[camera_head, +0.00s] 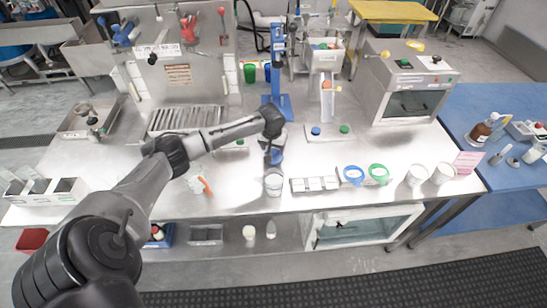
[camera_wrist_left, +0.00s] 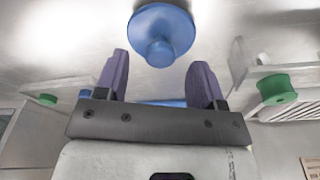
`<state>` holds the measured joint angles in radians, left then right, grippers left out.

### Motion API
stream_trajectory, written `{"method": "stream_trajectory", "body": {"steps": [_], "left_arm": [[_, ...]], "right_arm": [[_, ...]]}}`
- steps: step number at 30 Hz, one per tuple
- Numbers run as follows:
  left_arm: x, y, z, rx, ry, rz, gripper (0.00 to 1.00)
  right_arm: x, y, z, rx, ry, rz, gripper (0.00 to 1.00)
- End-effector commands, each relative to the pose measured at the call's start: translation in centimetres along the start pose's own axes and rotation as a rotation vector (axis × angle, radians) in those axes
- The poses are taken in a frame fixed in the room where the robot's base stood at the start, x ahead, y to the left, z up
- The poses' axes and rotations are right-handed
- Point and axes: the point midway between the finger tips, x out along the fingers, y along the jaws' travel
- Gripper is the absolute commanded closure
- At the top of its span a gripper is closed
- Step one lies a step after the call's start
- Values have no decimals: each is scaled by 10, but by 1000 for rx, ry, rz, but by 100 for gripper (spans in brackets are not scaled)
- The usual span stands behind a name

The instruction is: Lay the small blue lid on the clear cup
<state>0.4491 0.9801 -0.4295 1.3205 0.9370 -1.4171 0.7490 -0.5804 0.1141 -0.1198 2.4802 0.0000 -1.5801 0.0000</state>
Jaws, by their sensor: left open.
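My left gripper (camera_head: 272,152) is over the middle of the steel table, in front of the blue stand. The left wrist view shows its two purple fingers (camera_wrist_left: 159,78) apart with nothing between them. A round blue lid with a knob (camera_wrist_left: 165,38) lies just beyond the fingertips, apart from them. In the head view this blue lid (camera_head: 276,158) shows just under the gripper; what it rests on is unclear. A pale, clear-looking cup (camera_head: 273,185) stands at the table's front edge. Another small blue lid (camera_head: 316,131) sits on a board at the right. My right gripper is out of view.
The blue stand (camera_head: 284,108) rises behind the gripper. Green lids (camera_head: 344,129) (camera_head: 240,142) sit on boards either side. A grey tray (camera_head: 315,184), blue ring (camera_head: 353,174), green ring (camera_head: 378,172) and white cups (camera_head: 417,174) line the front right. A metal box (camera_head: 406,85) stands behind.

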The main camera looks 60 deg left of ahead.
Motion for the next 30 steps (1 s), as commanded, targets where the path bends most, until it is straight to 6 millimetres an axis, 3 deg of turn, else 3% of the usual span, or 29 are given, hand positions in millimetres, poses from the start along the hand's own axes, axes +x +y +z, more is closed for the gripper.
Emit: {"method": "stream_trajectory", "body": {"steps": [6, 15, 30], "left_arm": [[22, 0, 0, 0, 0, 0, 37], [24, 0, 0, 1, 1, 0, 37], [24, 0, 0, 1, 1, 0, 84]], "right_arm": [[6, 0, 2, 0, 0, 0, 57], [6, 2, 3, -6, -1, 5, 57], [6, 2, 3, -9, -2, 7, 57]]}}
